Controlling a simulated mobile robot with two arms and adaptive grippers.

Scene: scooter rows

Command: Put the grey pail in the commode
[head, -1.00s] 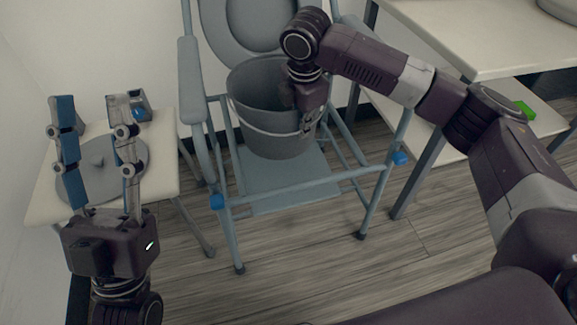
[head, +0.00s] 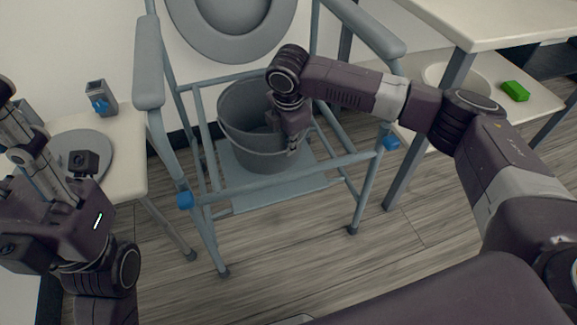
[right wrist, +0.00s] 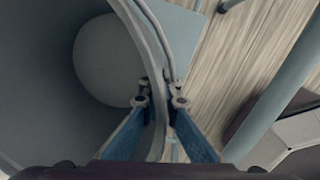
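The grey pail (head: 238,108) is inside the blue-grey commode frame (head: 270,184), low and apparently upright over the flat lower panel (head: 308,183). I cannot tell if its base rests on the panel. My right gripper (head: 292,147) reaches down at the pail's right side. In the right wrist view, my right gripper (right wrist: 160,102) has a blue-padded finger on each side of the wall of the pail (right wrist: 50,85), shut on its rim. My left gripper (head: 20,108) is at the far left, empty, fingers spread and partly seen edge-on.
The commode's raised lid (head: 235,45) stands behind the pail. A small white table (head: 125,165) at left holds a round grey lid (head: 95,150) and a small grey-blue object (head: 100,98). A shelved table (head: 480,22) at right holds a green block (head: 515,91) and a white bowl (head: 436,72).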

